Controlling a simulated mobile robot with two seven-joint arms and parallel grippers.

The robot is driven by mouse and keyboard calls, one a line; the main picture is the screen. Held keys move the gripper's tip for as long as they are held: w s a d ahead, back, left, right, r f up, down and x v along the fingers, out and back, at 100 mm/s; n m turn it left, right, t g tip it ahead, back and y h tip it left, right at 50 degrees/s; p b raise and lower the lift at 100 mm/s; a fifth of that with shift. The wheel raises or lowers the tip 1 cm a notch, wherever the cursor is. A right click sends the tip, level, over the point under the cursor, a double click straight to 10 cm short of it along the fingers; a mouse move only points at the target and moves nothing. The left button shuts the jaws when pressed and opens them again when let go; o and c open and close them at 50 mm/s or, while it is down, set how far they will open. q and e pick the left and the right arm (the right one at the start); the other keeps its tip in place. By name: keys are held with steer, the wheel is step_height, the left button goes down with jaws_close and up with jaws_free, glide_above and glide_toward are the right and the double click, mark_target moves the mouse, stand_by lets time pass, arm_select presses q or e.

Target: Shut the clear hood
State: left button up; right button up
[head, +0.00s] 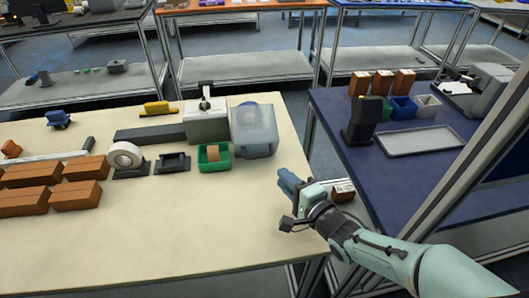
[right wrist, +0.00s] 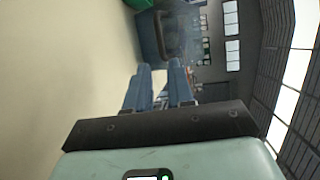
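The clear hood (head: 256,132) is a translucent, box-like cover on the back right part of the cream table. It stands against the right side of a grey-white machine (head: 206,122) and does not cover that machine's top. It also shows at the top of the right wrist view (right wrist: 178,22), with a dark bar-like part near it. My right gripper (head: 288,184) is at the table's right edge, in front of and to the right of the hood, apart from it. Its blue fingers stand apart in the right wrist view (right wrist: 160,72), with nothing clearly held. My left gripper is out of view.
Brown boxes (head: 76,195) lie at the left. A small labelled box (head: 343,189) is just beyond my right gripper. The front of the cream table (head: 180,235) is clear.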

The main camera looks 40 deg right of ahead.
mark_target(255, 137)
steer(key=w+p, duration=0.2)
steer(key=p, duration=0.1)
steer(key=shift+w+d, duration=0.1)
steer(key=shift+w, duration=0.15)
steer(key=w, duration=0.2)
steer(key=w+f, duration=0.1)
steer(key=w, duration=0.2)
steer(key=w+d, duration=0.1)
steer(key=w, duration=0.2)
steer(key=shift+f+b, duration=0.2)
steer(key=shift+b, duration=0.1)
jaws_close()
